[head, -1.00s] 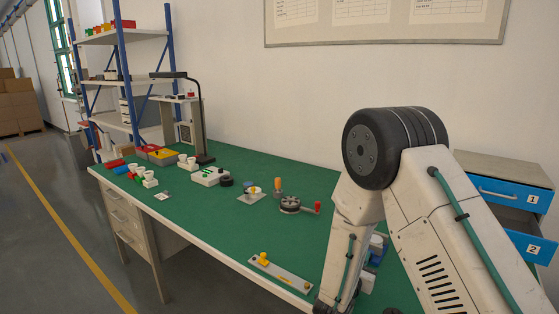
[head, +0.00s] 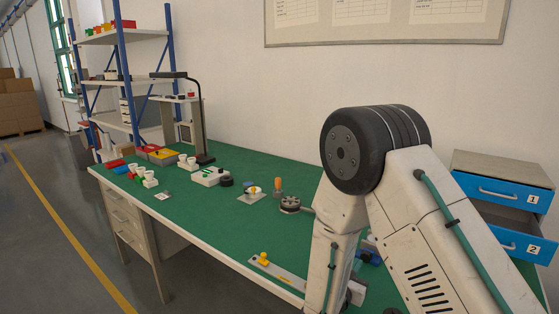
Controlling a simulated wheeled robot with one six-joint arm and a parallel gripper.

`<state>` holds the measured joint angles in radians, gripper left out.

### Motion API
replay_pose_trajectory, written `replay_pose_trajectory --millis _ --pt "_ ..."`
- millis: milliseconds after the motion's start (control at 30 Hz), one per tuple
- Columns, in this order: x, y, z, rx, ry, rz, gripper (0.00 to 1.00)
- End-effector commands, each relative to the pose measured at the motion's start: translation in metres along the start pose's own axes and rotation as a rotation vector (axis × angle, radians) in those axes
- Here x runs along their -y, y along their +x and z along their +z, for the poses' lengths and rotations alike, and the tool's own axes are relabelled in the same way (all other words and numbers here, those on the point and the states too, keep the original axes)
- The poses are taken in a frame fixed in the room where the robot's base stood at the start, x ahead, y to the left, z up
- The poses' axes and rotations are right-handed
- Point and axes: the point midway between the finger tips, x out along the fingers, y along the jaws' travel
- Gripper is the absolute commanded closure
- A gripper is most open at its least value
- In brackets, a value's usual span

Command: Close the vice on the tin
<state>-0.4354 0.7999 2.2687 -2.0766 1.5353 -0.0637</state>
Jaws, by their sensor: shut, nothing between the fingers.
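A blue object (head: 371,257), perhaps part of the vice, shows on the green bench just right of my forearm. My arm covers much of it, so I cannot tell how its jaws stand. I cannot make out the tin; it may be hidden behind my arm. My forearm reaches down past the bottom edge of the head view, and my gripper is not in sight.
The green bench (head: 228,237) holds a plate with a yellow knob (head: 263,259), a round dark device (head: 290,204), an orange-handled item (head: 278,186) and a black lamp (head: 203,130). Blue drawers (head: 505,189) stand right. The bench middle is clear.

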Motion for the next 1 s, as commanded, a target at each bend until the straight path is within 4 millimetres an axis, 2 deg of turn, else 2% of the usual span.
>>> replay_pose_trajectory --millis 500,700,1000 --pt "0.001 0.058 0.0 0.0 0.0 -0.002 1.0" --pt "0.0 0.066 0.0 0.0 0.0 0.0 1.0" --pt "0.0 0.066 0.0 0.0 0.0 0.0 1.0"
